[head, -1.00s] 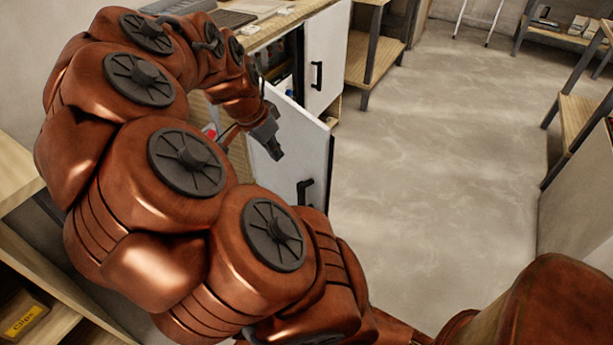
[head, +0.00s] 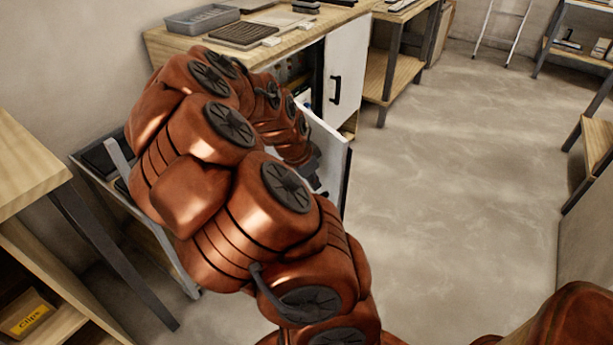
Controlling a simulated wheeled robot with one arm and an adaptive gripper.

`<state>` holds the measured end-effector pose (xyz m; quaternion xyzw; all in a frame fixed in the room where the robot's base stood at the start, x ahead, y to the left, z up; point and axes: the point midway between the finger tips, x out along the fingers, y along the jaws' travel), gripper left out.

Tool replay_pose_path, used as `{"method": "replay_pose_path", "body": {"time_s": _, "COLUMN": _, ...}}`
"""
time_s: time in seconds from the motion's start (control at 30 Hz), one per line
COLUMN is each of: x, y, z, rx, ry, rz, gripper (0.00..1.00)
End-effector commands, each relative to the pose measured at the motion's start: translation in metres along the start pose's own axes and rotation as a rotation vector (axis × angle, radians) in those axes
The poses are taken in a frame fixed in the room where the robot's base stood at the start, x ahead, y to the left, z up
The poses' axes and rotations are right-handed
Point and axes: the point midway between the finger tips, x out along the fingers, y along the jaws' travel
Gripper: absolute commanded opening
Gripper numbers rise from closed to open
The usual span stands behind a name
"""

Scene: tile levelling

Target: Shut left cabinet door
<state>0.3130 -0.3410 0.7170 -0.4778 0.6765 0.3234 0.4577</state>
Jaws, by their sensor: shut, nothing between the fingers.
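The left cabinet door (head: 331,147) is a white panel with a dark edge. It stands open, swung out from the wooden-topped cabinet (head: 180,46), and part of the interior shows behind it. My arm hides its lower part and its handle.
The white right door (head: 347,72) with a black handle stands beyond the opening. A grey tray (head: 201,20) and a keyboard-like dark panel (head: 244,35) lie on the cabinet top. The concrete floor (head: 450,180) to the right is clear. A wooden shelf unit (head: 30,175) stands at left.

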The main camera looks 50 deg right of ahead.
Motion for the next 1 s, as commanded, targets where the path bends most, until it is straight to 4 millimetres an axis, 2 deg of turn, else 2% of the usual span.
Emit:
{"method": "replay_pose_path", "body": {"time_s": 0.1, "x": 0.004, "y": 0.001, "z": -0.013, "rx": 0.004, "ry": -0.001, "rz": 0.001, "gripper": 0.00}}
{"method": "replay_pose_path", "body": {"time_s": 0.3, "x": 0.009, "y": 0.001, "z": -0.025, "rx": 0.002, "ry": -0.001, "rz": 0.001, "gripper": 0.00}}
{"method": "replay_pose_path", "body": {"time_s": 1.0, "x": 0.010, "y": -0.003, "z": -0.032, "rx": -0.038, "ry": -0.004, "rz": -0.013, "gripper": 0.00}}
